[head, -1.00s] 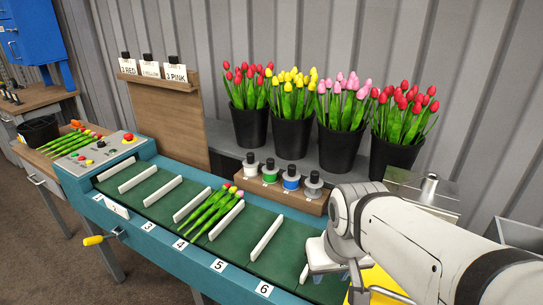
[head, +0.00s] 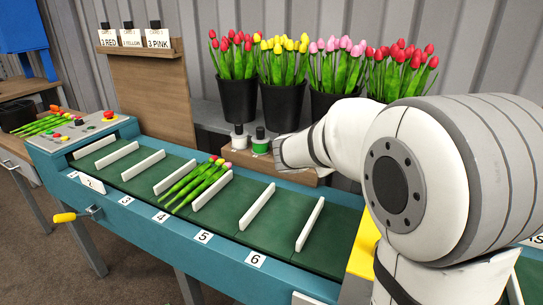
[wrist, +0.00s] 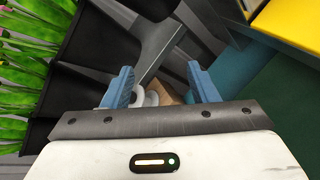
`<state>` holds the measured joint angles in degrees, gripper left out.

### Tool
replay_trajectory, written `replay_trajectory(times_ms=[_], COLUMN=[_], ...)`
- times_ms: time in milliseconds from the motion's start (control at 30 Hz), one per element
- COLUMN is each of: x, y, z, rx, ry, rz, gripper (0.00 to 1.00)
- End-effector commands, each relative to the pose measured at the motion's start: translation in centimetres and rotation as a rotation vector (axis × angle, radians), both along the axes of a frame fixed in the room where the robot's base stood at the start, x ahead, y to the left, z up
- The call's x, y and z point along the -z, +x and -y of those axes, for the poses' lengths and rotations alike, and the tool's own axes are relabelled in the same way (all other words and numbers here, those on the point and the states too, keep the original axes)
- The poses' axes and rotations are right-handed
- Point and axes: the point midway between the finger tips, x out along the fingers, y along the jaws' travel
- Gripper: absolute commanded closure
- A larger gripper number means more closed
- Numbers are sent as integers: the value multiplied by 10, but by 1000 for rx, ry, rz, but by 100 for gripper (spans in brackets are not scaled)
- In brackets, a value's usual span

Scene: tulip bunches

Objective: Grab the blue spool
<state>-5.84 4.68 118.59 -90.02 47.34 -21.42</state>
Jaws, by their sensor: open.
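The blue spool cannot be made out now; my arm covers that part of the spool rack in the head view. The white spool (head: 238,138) and the green spool (head: 260,143) still show on the wooden rack (head: 236,158), left of my arm. In the wrist view my gripper (wrist: 159,82) is open, with its two blue fingers apart. A pale round spool (wrist: 151,98) shows between and beyond the fingers, near the left one, with a bit of brown wood beside it. I cannot tell its colour for sure. Nothing is held.
Black buckets of tulips (head: 282,105) stand behind the rack, and also fill the left of the wrist view (wrist: 85,60). The green conveyor (head: 140,180) with white dividers runs in front, with a tulip bunch (head: 195,182) on it. A yellow surface (wrist: 288,22) lies at upper right in the wrist view.

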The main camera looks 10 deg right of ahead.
Motion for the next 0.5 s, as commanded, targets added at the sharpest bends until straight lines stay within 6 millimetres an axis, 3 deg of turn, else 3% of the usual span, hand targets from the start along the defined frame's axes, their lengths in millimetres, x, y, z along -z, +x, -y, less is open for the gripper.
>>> replay_trajectory(times_ms=[33, 200, 333, 500], x=[21, 40, 55, 63], y=[26, 99, 134, 155], z=[-10, -54, -85, -110], rx=[-84, -348, -488, -581], ry=[-105, -462, -666, -806], rz=[-20, -66, -85, -94], gripper=[47, 47, 47, 47])
